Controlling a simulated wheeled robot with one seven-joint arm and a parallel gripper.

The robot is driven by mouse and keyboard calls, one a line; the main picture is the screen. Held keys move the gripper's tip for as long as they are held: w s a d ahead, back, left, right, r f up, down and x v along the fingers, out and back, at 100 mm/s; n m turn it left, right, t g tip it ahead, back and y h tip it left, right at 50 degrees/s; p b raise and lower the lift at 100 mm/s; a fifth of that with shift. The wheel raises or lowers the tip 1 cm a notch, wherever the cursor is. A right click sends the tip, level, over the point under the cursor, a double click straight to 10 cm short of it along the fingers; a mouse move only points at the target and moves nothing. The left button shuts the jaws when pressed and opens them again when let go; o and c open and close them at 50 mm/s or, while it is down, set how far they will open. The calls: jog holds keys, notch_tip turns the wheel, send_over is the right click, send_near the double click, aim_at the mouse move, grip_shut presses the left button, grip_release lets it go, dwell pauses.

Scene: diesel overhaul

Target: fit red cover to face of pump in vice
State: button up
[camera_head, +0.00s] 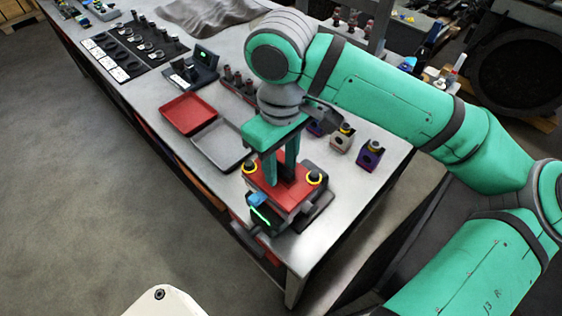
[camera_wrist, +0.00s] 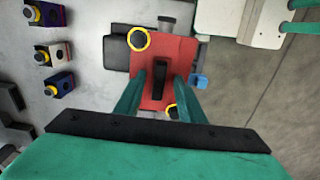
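The red cover (camera_head: 285,195) lies flat on top of the vice assembly at the near end of the bench; it also shows in the wrist view (camera_wrist: 182,50). A black upright grip (camera_wrist: 160,78) stands at its middle. Yellow rings (camera_head: 314,177) sit at two opposite corners. My gripper (camera_head: 280,181) points down over the cover, with its green fingers on either side of the grip. In the wrist view a gap shows between each finger and the grip. The pump face is hidden under the cover. The dark vice (camera_wrist: 117,53) shows at its edge.
A red tray (camera_head: 188,113) and a grey tray (camera_head: 222,145) lie left of the vice. Blocks with yellow-ringed knobs (camera_head: 370,155) stand to the right. A small device with a green light (camera_head: 202,57) and several small parts stand farther back.

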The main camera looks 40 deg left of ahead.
jog(key=shift+r, duration=0.1)
notch_tip(320, 180, up, 11)
dwell(0.7)
